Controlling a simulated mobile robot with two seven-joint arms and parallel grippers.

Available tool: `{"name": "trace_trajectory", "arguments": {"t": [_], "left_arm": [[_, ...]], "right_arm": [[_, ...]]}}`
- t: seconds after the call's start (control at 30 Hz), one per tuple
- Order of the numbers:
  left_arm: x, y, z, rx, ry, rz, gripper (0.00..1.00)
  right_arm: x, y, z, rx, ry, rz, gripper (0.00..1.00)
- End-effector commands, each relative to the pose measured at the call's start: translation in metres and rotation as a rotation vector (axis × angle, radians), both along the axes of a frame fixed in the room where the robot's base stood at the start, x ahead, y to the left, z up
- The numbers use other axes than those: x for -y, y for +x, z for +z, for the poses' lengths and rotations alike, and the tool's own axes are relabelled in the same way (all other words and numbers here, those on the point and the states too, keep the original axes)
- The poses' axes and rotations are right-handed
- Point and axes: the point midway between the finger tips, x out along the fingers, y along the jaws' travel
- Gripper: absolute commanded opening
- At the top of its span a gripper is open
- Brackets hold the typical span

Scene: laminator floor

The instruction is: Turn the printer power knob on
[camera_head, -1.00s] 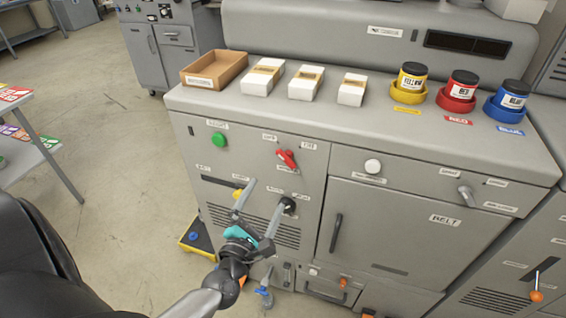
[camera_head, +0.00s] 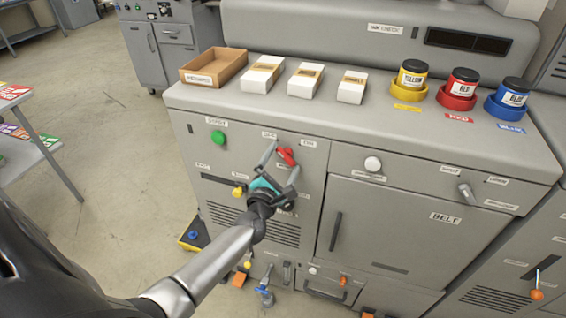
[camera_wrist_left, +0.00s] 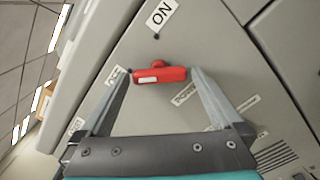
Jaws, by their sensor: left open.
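The red power knob (camera_head: 286,157) sits on the grey front panel of the printer, between small labels reading OFF and ON. In the left wrist view the red knob (camera_wrist_left: 160,75) lies between the fingertips, with the ON label beyond it. My left gripper (camera_head: 282,158) is open, its two fingers on either side of the knob. In the left wrist view the gripper (camera_wrist_left: 162,78) shows a gap at the knob's left end, and its right finger is close to the other end. Whether a finger touches it I cannot tell. My right gripper is not in view.
A green button (camera_head: 218,137) and a yellow knob (camera_head: 238,191) are on the same panel. A white button (camera_head: 372,164) and a grey lever (camera_head: 466,191) are to the right. A cardboard tray (camera_head: 214,68), white boxes and coloured jars stand on top.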

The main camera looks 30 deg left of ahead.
Motion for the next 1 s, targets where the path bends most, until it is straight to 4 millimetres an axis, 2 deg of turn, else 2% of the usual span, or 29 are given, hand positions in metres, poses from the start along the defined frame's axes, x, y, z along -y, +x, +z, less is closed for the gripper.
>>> {"name": "trace_trajectory", "arguments": {"t": [0.3,0.87,0.9,1.0], "left_arm": [[-0.0002,0.0015,0.0004,0.001,0.000,-0.001,0.98],[-0.0003,0.0011,0.0003,0.000,0.000,0.000,0.35],[-0.0003,0.0011,0.0003,0.000,0.000,0.000,0.32],[-0.0003,0.0011,0.0003,-0.001,0.003,0.000,0.32]], "right_arm": [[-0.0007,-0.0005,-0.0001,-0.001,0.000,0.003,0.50],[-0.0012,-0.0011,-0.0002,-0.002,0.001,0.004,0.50],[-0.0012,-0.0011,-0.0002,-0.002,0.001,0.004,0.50],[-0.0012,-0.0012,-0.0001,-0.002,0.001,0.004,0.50]]}}
